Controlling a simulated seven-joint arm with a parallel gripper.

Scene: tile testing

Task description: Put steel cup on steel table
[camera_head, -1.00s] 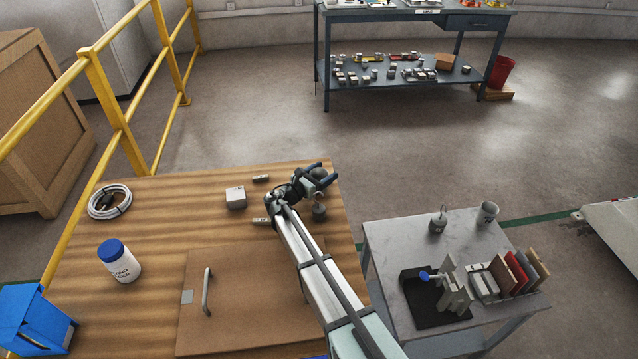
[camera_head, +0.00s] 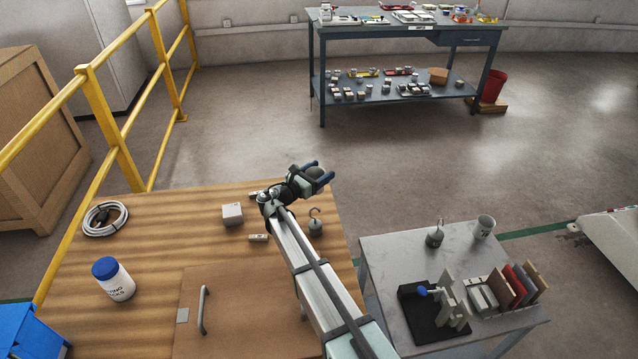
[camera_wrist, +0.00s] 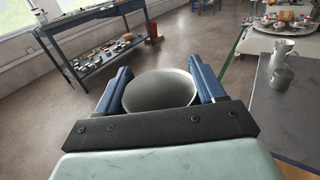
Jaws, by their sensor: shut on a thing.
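My gripper (camera_head: 314,173) is shut on a grey steel cup (camera_wrist: 158,92), above the far right part of the wooden table. In the wrist view the cup's round rim shows between the two blue fingers; in the head view the fingers hide most of it. The steel table (camera_head: 385,252) is a small grey table at the right, apart from my gripper. It also shows at the right edge of the wrist view (camera_wrist: 268,115).
On the steel table stand a grey mug (camera_head: 484,227), a hooked weight (camera_head: 435,238), a black-based fixture (camera_head: 430,315) and a tile rack (camera_head: 515,285). Another hooked weight (camera_head: 315,226) stands on the wooden table (camera_head: 150,225). The steel table's back left is bare.

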